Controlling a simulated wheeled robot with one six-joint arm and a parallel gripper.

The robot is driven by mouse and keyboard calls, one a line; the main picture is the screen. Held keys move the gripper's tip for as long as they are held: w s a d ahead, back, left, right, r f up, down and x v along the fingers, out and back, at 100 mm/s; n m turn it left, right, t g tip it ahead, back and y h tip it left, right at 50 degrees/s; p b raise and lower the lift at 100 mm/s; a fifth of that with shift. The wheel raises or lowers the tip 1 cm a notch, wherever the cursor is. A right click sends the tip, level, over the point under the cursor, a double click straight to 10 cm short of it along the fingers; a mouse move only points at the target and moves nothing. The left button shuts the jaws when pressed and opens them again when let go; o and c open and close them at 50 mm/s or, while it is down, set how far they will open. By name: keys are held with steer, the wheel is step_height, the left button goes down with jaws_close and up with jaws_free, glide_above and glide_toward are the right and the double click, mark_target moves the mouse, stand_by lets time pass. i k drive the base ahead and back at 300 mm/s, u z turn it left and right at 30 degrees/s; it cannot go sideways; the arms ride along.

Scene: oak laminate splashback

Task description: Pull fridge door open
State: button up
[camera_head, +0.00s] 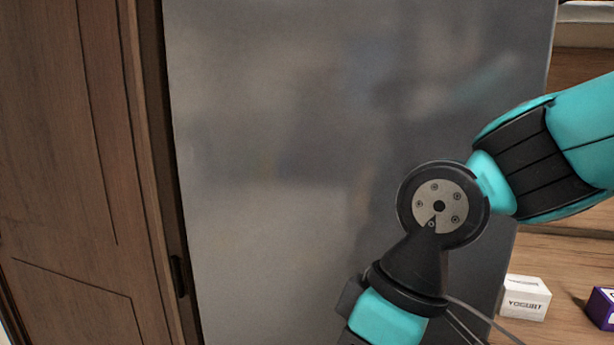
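A large smooth grey metal panel (290,150), which looks like the fridge door, fills the middle of the head view. It shows blurred reflections. No handle shows on its visible face. Its lower end is cut off by the frame. My teal and black arm crosses in front of its lower right side and runs down out of the bottom edge. My gripper lies outside the frame, so its hold and its contact with the door are hidden.
A brown wooden panelled cabinet (65,150) stands close on the left, with a narrow dark gap beside the grey panel. At the lower right, a white yogurt box (526,298) and a purple box (603,308) stand on a wooden surface (565,270).

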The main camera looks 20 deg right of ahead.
mark_target(298, 125)
steer(key=u, duration=1.95)
steer(key=k, duration=1.2)
steer(key=z, duration=1.9)
